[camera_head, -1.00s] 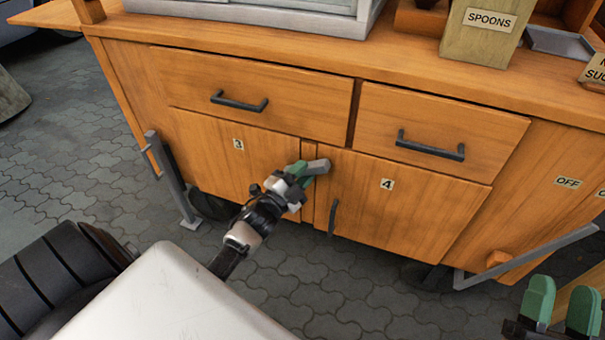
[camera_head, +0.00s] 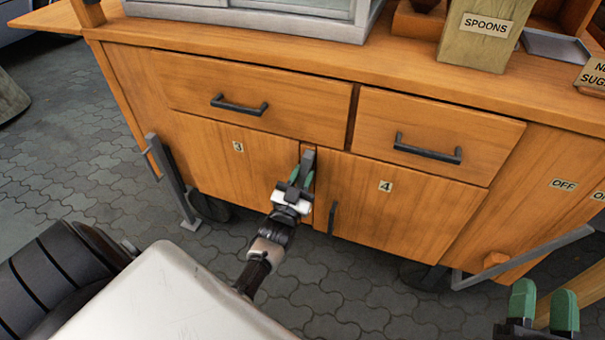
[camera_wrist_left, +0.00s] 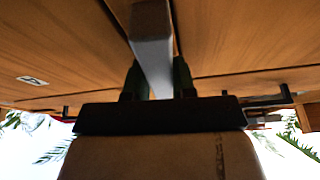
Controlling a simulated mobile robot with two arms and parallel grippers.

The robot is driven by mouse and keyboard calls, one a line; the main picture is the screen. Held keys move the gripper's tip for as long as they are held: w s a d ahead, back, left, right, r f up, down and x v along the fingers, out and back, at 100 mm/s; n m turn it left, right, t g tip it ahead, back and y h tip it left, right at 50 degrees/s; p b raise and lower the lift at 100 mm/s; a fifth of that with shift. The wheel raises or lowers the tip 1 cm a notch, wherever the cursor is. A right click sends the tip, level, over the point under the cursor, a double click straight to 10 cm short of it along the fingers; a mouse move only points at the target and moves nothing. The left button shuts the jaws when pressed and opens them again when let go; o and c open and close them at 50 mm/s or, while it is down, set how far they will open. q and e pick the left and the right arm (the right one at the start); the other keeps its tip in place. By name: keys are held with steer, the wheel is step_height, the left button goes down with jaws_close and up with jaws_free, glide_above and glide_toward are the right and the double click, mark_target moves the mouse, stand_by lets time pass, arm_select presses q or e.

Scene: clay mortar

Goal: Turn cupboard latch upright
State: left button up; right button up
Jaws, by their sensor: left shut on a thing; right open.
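The cupboard latch (camera_head: 308,160) is a grey bar on the post between door 3 (camera_head: 237,165) and door 4 (camera_head: 400,205). It stands close to upright in the head view. My left gripper (camera_head: 300,180) is shut on the lower part of the latch, with its green fingers on either side. In the left wrist view the latch (camera_wrist_left: 151,50) runs down between the two dark fingers. My right gripper (camera_head: 543,307) is open and empty at the bottom right, away from the cupboard.
Two drawers with dark handles (camera_head: 239,104) sit above the doors. Door 4 has a dark handle (camera_head: 332,217) just right of the latch. Grey rails (camera_head: 172,180) stand out at the cupboard's left and right (camera_head: 520,260). A SPOONS box (camera_head: 478,40) stands on top.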

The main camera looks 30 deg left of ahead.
arm_select(q)
steer(key=shift+f+n+y, duration=0.1)
steer(key=shift+n+y, duration=0.7)
steer(key=shift+n, duration=0.5)
arm_select(e)
steer(key=shift+w+d+f+g, duration=0.1)
steer(key=shift+w+f+g, duration=0.05)
steer(key=shift+f+g, duration=0.55)
arm_select(q)
steer(key=o, duration=0.9)
steer(key=shift+s+d+f, duration=0.1)
steer(key=shift+s, duration=0.2)
steer(key=p+v, duration=0.1)
steer(key=v, duration=0.9)
steer(key=shift+s+p, duration=0.15)
steer(key=shift+p, duration=0.25)
arm_select(e)
steer(key=f+g, duration=0.1)
steer(key=f+g+h, duration=0.1)
steer(key=f, duration=0.1)
steer(key=d+f+g, duration=0.1)
steer(key=g, duration=0.1)
steer(key=shift+s+f+h, duration=0.25)
steer(key=shift+f+h, duration=0.05)
